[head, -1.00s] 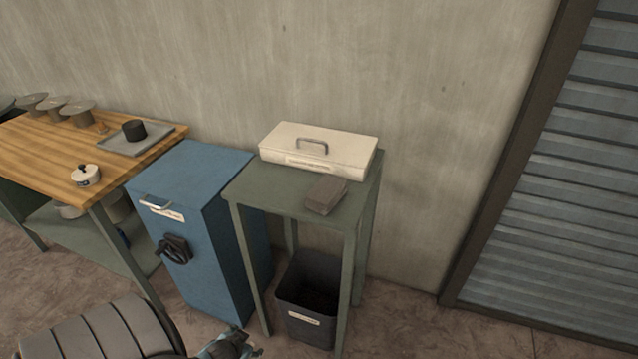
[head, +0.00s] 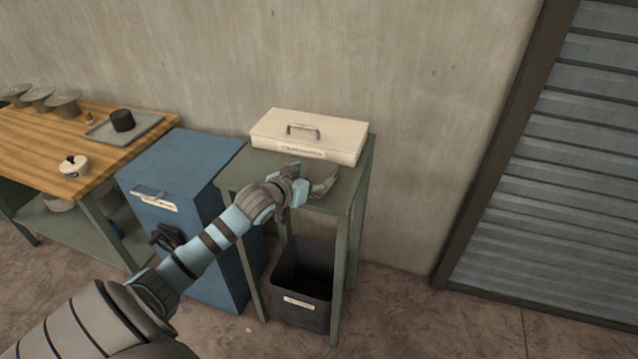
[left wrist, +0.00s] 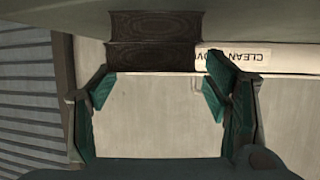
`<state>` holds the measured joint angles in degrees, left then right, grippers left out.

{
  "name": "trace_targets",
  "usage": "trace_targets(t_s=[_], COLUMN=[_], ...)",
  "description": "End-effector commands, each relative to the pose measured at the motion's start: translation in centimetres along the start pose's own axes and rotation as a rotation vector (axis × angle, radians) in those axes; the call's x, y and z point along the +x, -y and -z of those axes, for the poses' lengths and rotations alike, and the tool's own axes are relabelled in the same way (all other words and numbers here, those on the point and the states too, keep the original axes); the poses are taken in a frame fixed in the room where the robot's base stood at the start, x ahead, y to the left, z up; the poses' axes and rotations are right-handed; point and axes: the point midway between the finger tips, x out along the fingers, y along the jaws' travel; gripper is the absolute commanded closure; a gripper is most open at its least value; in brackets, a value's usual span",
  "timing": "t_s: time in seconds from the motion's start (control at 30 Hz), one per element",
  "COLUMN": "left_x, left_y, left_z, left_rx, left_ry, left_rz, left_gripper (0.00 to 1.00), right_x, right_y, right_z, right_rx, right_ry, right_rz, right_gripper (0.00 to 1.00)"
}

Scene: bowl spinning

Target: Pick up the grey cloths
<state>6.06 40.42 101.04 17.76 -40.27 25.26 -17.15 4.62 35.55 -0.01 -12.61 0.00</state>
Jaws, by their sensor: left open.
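The grey cloths (left wrist: 153,42) are a small dark stack at the top middle of the left wrist view. My left gripper (head: 312,182) is over the front part of the stand top. In the left wrist view its green-padded fingers (left wrist: 157,85) are spread wide apart, with nothing held between them. The stack lies beyond the fingertips, roughly between their lines. I cannot tell whether the fingers touch it. My right gripper is in neither view.
A white lidded box (head: 310,135) stands on the stand behind the cloths; its label shows in the wrist view. A dark bin (head: 303,285) is under the stand. A blue cabinet (head: 180,185) is left of it, then a wooden workbench (head: 60,150).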

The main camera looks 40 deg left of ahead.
Motion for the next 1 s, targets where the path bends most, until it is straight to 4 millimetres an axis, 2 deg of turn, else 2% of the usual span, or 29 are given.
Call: trace_targets(t_s=[0.1,0.2,0.4,0.47,0.73,1.0], left_x=[2.5,3.7,3.8,3.8,3.8,3.7], left_y=[-0.5,-0.4,-0.4,-0.4,-0.4,-0.3], left_z=[-0.3,-0.3,-0.1,-0.1,-0.2,0.0], left_rx=[-0.006,-0.002,0.001,0.001,0.001,0.001], left_ry=[0.0,0.0,0.0,0.0,0.0,0.0], left_rz=[0.0,0.001,0.001,0.001,0.002,0.002], left_gripper=[0.3,0.3,0.3,0.38,0.81,0.83], right_x=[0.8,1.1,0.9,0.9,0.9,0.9], right_y=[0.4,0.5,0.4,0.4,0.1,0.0], right_z=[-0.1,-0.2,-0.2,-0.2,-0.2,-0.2], right_rx=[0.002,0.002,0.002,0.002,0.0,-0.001], right_ry=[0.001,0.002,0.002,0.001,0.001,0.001], right_rz=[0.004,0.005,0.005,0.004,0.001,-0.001], right_gripper=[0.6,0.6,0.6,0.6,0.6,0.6])
